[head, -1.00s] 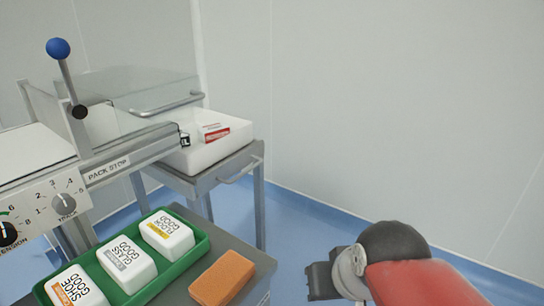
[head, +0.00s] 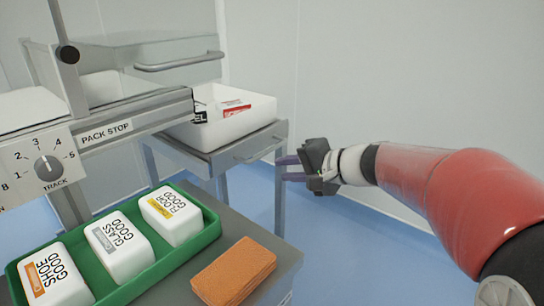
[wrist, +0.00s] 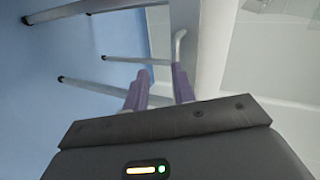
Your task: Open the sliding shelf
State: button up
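The sliding shelf (head: 225,157) is a grey metal tray with a bar handle (head: 259,150) on its front face. It sits on grey legs at the end of the machine. My gripper (head: 282,168) is just right of and slightly below the handle, pointing left at the shelf. Its two purple fingers are apart with nothing seen between them. In the wrist view the fingers (wrist: 160,86) show a gap, and the curved handle (wrist: 178,48) lies just beyond the right finger. I cannot tell whether they touch.
A white bin (head: 222,118) with labelled contents rests on the shelf. A green tray (head: 205,236) with white labelled blocks and an orange sponge (head: 234,270) are on the near counter. A clear guard with a bar (head: 178,62) stands above. Blue floor (head: 345,240) is open to the right.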

jog(key=m+t+y, duration=0.1)
jog(key=m+t, duration=0.1)
send_near(271, 151)
jog(key=r+x, duration=0.1)
jog(key=x, duration=0.7)
jog(key=f+x, duration=0.1)
jog(key=x, duration=0.2)
jog(key=shift+d+b, duration=0.2)
jog(key=shift+b, duration=0.1)
jog(key=shift+s, duration=0.1)
grip_shut()
